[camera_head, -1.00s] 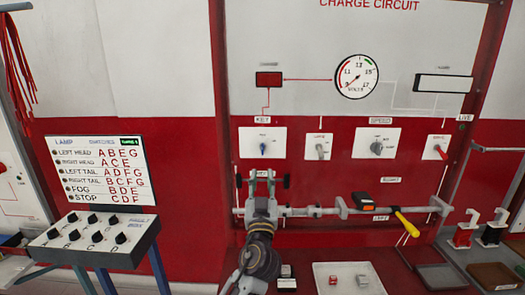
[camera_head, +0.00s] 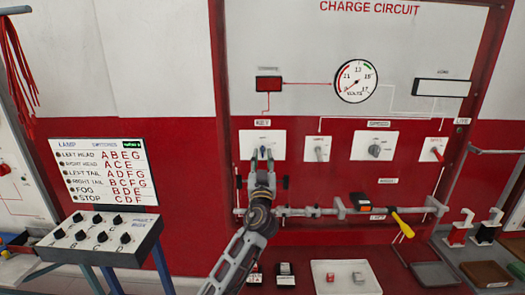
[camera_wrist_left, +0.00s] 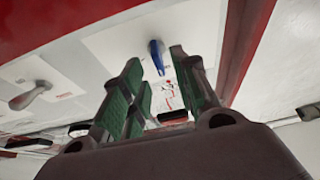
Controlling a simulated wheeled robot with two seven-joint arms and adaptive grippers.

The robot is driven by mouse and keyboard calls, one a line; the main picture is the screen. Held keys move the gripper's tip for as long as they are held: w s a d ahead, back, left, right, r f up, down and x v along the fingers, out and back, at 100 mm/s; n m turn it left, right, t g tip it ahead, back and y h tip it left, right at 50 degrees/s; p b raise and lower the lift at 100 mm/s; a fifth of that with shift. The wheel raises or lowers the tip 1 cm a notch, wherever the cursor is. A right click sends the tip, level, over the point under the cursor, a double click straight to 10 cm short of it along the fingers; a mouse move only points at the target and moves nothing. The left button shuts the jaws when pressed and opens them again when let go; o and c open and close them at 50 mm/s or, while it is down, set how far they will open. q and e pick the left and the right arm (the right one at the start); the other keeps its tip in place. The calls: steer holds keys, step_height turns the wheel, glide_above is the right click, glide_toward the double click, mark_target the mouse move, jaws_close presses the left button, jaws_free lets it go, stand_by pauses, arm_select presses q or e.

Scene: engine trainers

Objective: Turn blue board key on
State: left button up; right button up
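The blue key (camera_head: 263,153) sits on a white plate (camera_head: 280,140) under the left end of the charge circuit panel. In the left wrist view the blue key (camera_wrist_left: 156,56) stands out from its plate between and beyond the fingertips. My left gripper (camera_head: 262,162) is just in front of and below the key in the head view. Its green-padded fingers (camera_wrist_left: 158,72) are apart and nothing is held between them. I cannot tell whether a finger touches the key. My right gripper is not in view.
Other switches sit to the right: a grey lever (camera_head: 318,150), a grey knob (camera_head: 375,150) and a red lever (camera_head: 437,154). A horizontal rail (camera_head: 320,211) with a yellow-handled tool (camera_head: 402,224) crosses below. A lamp switch box (camera_head: 100,238) stands at left.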

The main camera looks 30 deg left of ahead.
arm_select(q)
steer(key=x, duration=0.3)
steer(key=shift+p, duration=0.35)
steer(key=shift+c, duration=0.3)
jaws_close()
